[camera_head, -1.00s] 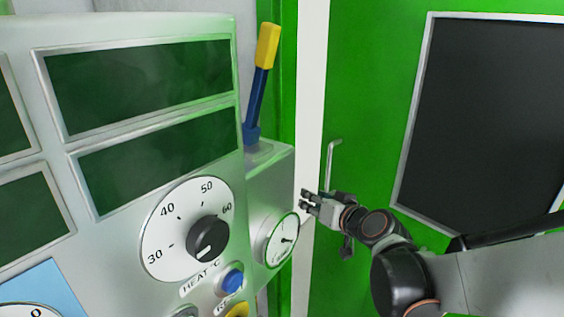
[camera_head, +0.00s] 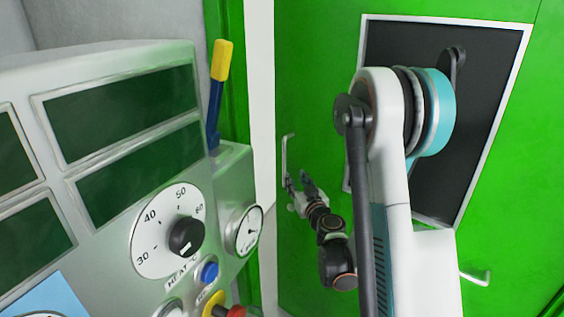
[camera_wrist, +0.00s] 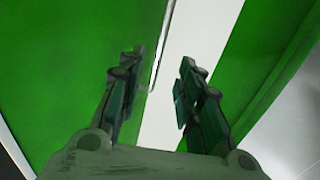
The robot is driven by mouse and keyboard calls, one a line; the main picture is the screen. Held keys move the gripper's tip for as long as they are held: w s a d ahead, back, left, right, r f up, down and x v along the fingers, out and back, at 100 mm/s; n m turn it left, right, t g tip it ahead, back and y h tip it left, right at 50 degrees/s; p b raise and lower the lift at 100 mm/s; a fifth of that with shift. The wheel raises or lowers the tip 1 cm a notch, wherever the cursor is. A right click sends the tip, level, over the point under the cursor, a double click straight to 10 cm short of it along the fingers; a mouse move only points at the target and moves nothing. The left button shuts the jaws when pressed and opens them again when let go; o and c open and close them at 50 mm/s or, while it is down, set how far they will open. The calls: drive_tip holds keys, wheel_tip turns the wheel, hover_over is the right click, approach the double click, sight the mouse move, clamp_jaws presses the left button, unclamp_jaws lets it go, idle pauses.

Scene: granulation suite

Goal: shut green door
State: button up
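The green door (camera_head: 318,120) with a dark framed window (camera_head: 440,190) stands at the right in the head view. A white gap shows between its left edge and the green frame (camera_head: 230,110). A metal handle (camera_head: 285,158) sits near that edge. My gripper (camera_head: 296,186) is close to the door's edge, just below the handle. In the wrist view my gripper (camera_wrist: 163,85) is open and empty, its fingers apart over the white gap, with the green door (camera_wrist: 70,60) at left and the handle (camera_wrist: 160,50) by the left finger. I cannot tell whether a finger touches the door.
A grey control panel (camera_head: 225,165) with a heat dial (camera_head: 187,236), buttons and a gauge (camera_head: 245,230) fills the left. A blue lever with a yellow grip (camera_head: 221,60) stands up from it. A second handle (camera_head: 475,277) shows at lower right.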

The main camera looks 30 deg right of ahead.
sight(285, 164)
drive_tip(key=w+p, duration=0.1)
drive_tip(key=w, duration=0.2)
drive_tip(key=w+d+p, duration=0.1)
drive_tip(key=w, duration=0.3)
drive_tip(key=w+p, duration=0.2)
drive_tip(key=w, duration=0.2)
drive_tip(key=shift+w+d, duration=0.1)
drive_tip(key=shift+d, duration=0.3)
drive_tip(key=shift+w+d, duration=0.1)
drive_tip(key=shift+w, duration=0.55)
clamp_jaws()
